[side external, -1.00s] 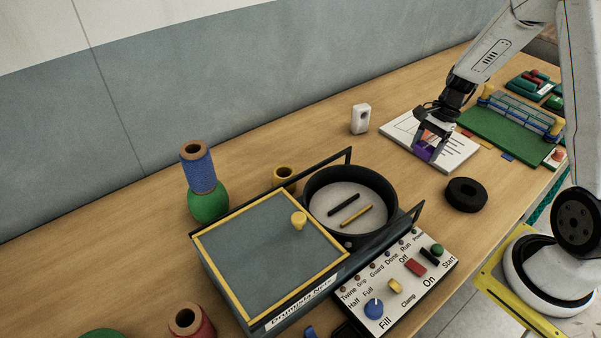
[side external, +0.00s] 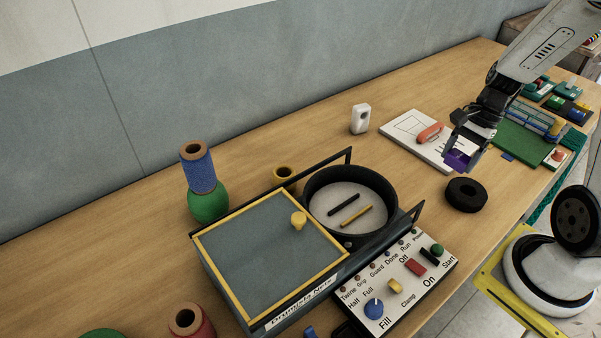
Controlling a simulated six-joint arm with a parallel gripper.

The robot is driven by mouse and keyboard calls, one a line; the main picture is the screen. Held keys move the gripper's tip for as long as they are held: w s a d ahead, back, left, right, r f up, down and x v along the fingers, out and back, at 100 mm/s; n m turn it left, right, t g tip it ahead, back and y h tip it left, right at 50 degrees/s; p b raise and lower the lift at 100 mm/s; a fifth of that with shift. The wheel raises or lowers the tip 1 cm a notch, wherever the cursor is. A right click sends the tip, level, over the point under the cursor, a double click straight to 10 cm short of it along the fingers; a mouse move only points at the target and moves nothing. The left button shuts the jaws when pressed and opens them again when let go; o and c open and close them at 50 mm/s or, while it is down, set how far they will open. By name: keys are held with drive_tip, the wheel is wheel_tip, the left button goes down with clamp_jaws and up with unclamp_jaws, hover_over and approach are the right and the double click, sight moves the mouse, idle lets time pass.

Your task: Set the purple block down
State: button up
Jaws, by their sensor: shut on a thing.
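The purple block (side external: 457,161) is between the fingers of my gripper (side external: 461,155), which is shut on it. The block is at the right end of the white printed sheet or board (side external: 397,140), behind the black ring. I cannot tell whether it touches the surface below or hangs just above it. The fingers hide part of the block.
An orange-red rounded piece (side external: 430,132) lies on the white board. A black ring (side external: 466,194) lies in front of the gripper. A green board with a rail (side external: 518,141) is to the right. A round black pan (side external: 325,220) and control panel (side external: 400,283) stand left and front.

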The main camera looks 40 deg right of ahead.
sight(461, 156)
drive_tip(key=shift+r, duration=0.15)
idle(0.6)
drive_tip(key=shift+r, duration=2.5)
drive_tip(key=w+a+n+g, duration=0.1)
drive_tip(key=w+a, duration=0.3)
drive_tip(key=w, duration=0.3)
drive_tip(key=w+a+n, duration=0.2)
drive_tip(key=w+a, duration=0.2)
drive_tip(key=w, duration=0.3)
drive_tip(key=w+a+r+n, duration=0.1)
drive_tip(key=w+a, duration=0.4)
drive_tip(key=a, duration=0.3)
drive_tip(key=w+a+n, duration=0.1)
drive_tip(key=w+a, duration=0.3)
drive_tip(key=a, duration=0.5)
drive_tip(key=s+a+f+n+g+h, duration=0.15)
drive_tip(key=s+a, duration=0.25)
drive_tip(key=a, duration=1.4)
drive_tip(key=s+a+n+g, duration=0.1)
drive_tip(key=s+a+n, duration=0.25)
drive_tip(key=a, duration=1.35)
drive_tip(key=shift+m, duration=0.5)
drive_tip(key=shift+f, duration=6.9)
